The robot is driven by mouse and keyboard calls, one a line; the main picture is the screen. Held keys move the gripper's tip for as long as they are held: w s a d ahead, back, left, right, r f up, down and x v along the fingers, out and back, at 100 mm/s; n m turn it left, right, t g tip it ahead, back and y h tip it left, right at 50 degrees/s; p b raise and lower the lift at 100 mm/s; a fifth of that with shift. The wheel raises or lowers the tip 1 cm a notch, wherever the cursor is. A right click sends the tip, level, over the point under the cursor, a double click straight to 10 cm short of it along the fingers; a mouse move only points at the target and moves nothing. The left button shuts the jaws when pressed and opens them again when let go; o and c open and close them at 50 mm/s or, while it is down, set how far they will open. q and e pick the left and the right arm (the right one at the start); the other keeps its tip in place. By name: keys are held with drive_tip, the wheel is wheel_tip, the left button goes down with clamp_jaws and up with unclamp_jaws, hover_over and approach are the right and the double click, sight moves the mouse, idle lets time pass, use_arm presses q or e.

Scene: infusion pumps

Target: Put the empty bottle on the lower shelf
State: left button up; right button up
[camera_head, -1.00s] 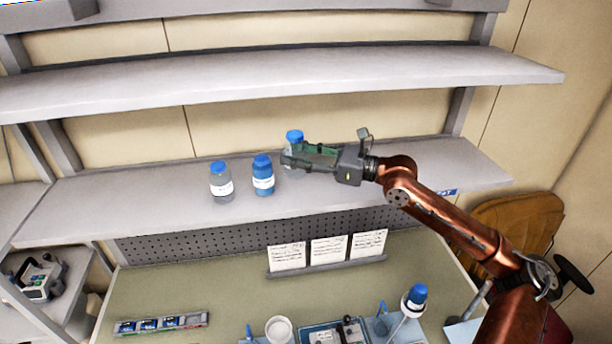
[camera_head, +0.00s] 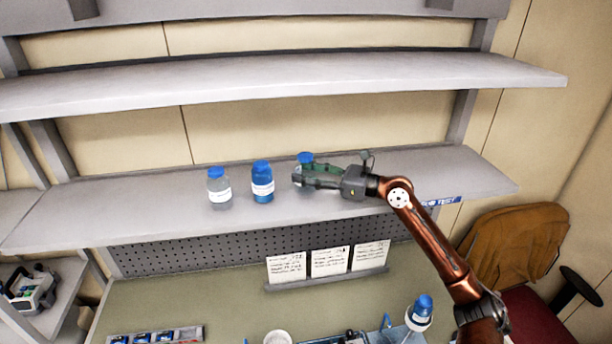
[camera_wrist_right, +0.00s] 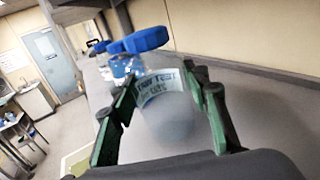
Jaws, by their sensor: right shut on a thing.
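My right gripper (camera_head: 302,178) is shut on a clear bottle with a blue cap (camera_head: 305,158), at the lower shelf (camera_head: 110,205). The bottle stands roughly upright; its body is largely hidden by the fingers in the head view. In the right wrist view, the clear, empty-looking bottle (camera_wrist_right: 168,118) with a pale label sits between the green fingers (camera_wrist_right: 163,120). I cannot tell whether its base touches the shelf. My left gripper is not in view.
To the left on the lower shelf stand a blue-filled bottle (camera_head: 262,184) and a clear capped bottle (camera_head: 218,190). An upper shelf (camera_head: 300,78) runs above. The shelf's right part is free beyond my arm. Paper cards (camera_head: 330,262) stand below.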

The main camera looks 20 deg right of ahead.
drive_tip(key=shift+d+f, duration=0.1)
drive_tip(key=shift+f, duration=0.5)
drive_tip(key=o, duration=1.1)
drive_tip(key=shift+f, duration=0.1)
drive_tip(key=b+v, duration=0.2)
drive_tip(key=v, duration=1)
drive_tip(key=shift+r+b, duration=0.2)
drive_tip(key=shift+b, duration=0.15)
